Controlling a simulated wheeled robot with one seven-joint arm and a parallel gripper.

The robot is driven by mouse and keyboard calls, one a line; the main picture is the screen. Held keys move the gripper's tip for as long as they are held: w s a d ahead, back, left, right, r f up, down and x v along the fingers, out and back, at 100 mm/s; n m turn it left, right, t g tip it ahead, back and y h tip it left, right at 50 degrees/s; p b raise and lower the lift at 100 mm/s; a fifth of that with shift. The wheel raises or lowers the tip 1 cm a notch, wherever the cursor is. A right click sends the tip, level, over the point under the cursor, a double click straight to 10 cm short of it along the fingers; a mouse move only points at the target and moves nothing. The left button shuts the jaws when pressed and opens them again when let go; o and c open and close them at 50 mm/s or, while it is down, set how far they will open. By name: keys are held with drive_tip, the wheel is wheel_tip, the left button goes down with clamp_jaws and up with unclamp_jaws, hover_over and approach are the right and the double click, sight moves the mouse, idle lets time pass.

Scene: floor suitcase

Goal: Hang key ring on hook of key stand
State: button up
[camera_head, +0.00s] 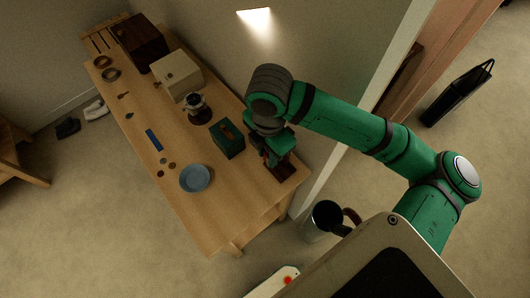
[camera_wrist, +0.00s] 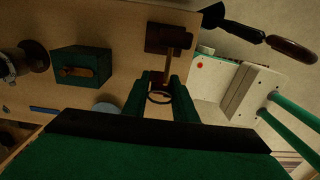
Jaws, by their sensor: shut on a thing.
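The key stand (camera_wrist: 165,38) is dark brown, with a square base and a lighter wooden post and arm (camera_wrist: 172,62). In the head view its base (camera_head: 285,172) shows at the right end of the table, partly covered by my gripper (camera_head: 268,158). In the wrist view my gripper (camera_wrist: 161,95) has its green fingers close together, shut on the key ring (camera_wrist: 160,98), a thin dark loop between the fingertips. The ring is right by the end of the stand's arm. I cannot tell whether it touches the hook or is around it. Any keys are hidden.
The wooden table (camera_head: 205,222) also holds a green box (camera_head: 228,139), a blue bowl (camera_head: 195,178), a coffee-maker-like item (camera_head: 197,108), a cream box (camera_head: 178,75) and a dark chest (camera_head: 140,42). A bin (camera_head: 318,222) stands on the floor off the table's right end.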

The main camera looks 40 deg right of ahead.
drive_tip(key=shift+d+f, duration=0.25)
drive_tip(key=shift+d, duration=0.75)
drive_tip(key=shift+d+f, duration=0.2)
drive_tip(key=shift+d, duration=0.8)
drive_tip(key=shift+f, duration=0.1)
drive_tip(key=shift+w, duration=0.1)
